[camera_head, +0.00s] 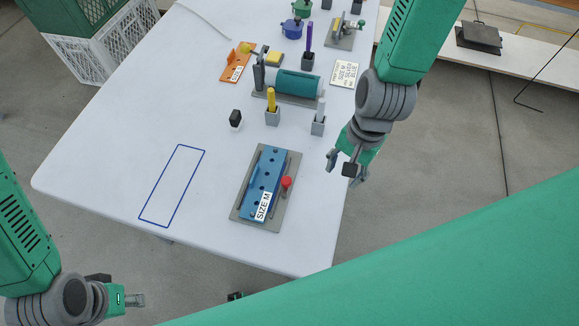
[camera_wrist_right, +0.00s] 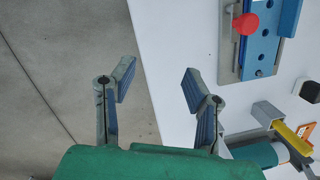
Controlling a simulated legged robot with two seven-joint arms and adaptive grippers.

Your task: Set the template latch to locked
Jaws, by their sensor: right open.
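The blue template (camera_head: 264,177), marked SIZE M, lies on a grey base plate (camera_head: 237,211) near the table's front edge. A red latch knob (camera_head: 287,182) stands at its right side; whether it is locked I cannot tell. The right wrist view shows the red knob (camera_wrist_right: 246,23), the blue template (camera_wrist_right: 262,48) and the plate (camera_wrist_right: 228,52) at the top right. My right gripper (camera_head: 347,170) is open and empty, right of the fixture, near the table's right edge; its fingers also show in the wrist view (camera_wrist_right: 158,86). My left gripper (camera_head: 137,300) is off the table's front left, its opening unclear.
A blue outlined rectangle (camera_head: 173,186) marks bare table on the left. Behind the fixture stand a yellow-handled tool in a holder (camera_head: 272,110), a grey holder (camera_head: 318,125), a black block (camera_head: 236,119) and a teal cylinder (camera_head: 300,84). White table surface around the fixture is clear.

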